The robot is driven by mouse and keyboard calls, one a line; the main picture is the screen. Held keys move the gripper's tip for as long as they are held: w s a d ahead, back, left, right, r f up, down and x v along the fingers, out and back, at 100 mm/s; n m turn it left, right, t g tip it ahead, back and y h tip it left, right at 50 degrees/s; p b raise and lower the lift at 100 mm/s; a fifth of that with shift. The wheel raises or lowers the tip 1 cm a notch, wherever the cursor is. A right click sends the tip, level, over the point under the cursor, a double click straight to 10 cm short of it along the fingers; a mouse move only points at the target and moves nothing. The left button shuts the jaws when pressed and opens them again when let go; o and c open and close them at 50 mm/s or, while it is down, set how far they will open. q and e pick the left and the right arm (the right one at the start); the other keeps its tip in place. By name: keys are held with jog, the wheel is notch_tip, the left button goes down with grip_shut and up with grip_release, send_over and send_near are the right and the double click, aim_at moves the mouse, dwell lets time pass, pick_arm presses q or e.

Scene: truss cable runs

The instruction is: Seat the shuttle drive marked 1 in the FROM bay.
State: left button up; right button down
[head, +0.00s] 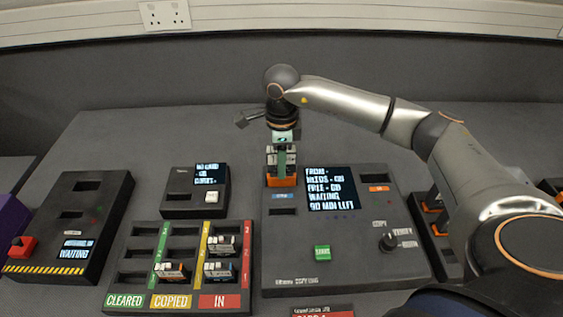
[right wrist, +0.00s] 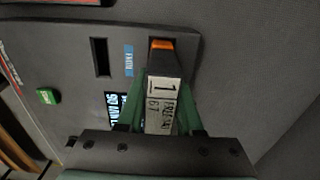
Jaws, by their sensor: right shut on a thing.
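The drive marked 1 (right wrist: 163,90) has a pale label and a dark body with an orange end. My right gripper (right wrist: 160,112) is shut on it with green fingers. In the head view, the right gripper (head: 281,160) holds it upright, orange end down, at the back left of the copy station (head: 350,268). The orange end is just behind a small blue label (head: 284,196), above or at the station's top. I cannot tell whether it has entered a bay; the drive hides what is under it. An empty slot (head: 283,211) lies in front of the label. My left gripper is not in view.
The station has a screen (head: 332,187), a green button (head: 322,253) and a knob (head: 388,242). A rack (head: 232,290) with several drives stands left of it. A small screen box (head: 180,205) and a waiting unit (head: 90,205) are farther left. More orange-ended drives (head: 434,207) stand right.

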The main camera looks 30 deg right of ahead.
jog(key=shift+f+b, duration=0.95)
jog(key=shift+f, duration=0.25)
dwell(0.5)
jog(key=shift+c, duration=2.4)
grip_release()
jog(key=shift+o, duration=0.3)
jog(key=shift+o, duration=1.3)
jog(key=shift+r, duration=0.15)
jog(key=shift+r+p, duration=2.7)
jog(key=shift+r, duration=0.95)
